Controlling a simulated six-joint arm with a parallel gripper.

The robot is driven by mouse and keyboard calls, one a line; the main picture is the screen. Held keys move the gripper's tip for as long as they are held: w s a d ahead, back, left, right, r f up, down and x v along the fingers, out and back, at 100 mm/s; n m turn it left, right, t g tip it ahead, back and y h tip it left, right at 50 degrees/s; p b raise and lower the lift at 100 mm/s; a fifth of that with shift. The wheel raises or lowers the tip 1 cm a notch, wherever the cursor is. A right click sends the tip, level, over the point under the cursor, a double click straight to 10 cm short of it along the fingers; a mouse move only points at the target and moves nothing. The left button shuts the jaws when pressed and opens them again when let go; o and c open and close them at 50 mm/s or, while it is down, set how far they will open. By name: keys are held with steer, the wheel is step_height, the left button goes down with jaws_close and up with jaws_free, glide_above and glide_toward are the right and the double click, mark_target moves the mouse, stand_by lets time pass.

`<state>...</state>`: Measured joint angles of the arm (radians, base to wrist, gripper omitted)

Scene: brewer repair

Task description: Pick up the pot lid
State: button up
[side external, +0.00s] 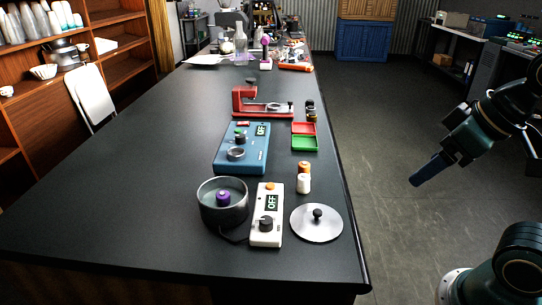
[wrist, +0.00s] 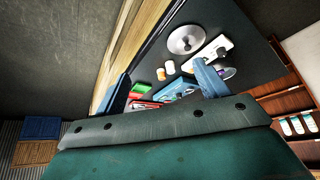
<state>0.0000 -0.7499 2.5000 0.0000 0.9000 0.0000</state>
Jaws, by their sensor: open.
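The pot lid (side external: 316,222) is a round silver disc with a black knob. It lies flat, knob up, on the dark counter near its front right edge. In the wrist view the lid (wrist: 186,40) shows at the top, beyond my fingers. My gripper (side external: 428,172) is off the counter's right side, above the floor, well apart from the lid. Its two blue fingers (wrist: 163,88) stand wide apart with nothing between them. The metal pot (side external: 208,215) stands open left of the lid, with a purple-topped item inside; a finger partly covers it in the wrist view.
A white control box (side external: 263,230) with a dial and an OFF display sits between pot and lid. Orange and white small cylinders (side external: 303,184) stand behind the lid. A blue device (side external: 232,162), red and green trays (side external: 304,143) and a red stand (side external: 245,105) are farther back.

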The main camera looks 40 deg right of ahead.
steer(key=shift+c, duration=0.4)
steer(key=c, duration=0.5)
steer(key=shift+w+a+f+n+g+y, duration=0.2)
steer(key=shift+w+f+n+g+y, duration=0.65)
steer(key=shift+w+n, duration=2.1)
steer(key=shift+w+a+f+n+g+y, duration=0.15)
steer(key=shift+w+f+n+g+y, duration=0.7)
steer(key=shift+w+n, duration=2.1)
steer(key=shift+w+a+f+n+g+y, duration=0.2)
steer(key=shift+w+f+n+g+y, duration=0.65)
steer(key=shift+w+n, duration=2.1)
steer(key=shift+s+r+g+h, duration=0.15)
steer(key=shift+s+g+h, duration=0.05)
steer(key=shift+g+h, duration=0.05)
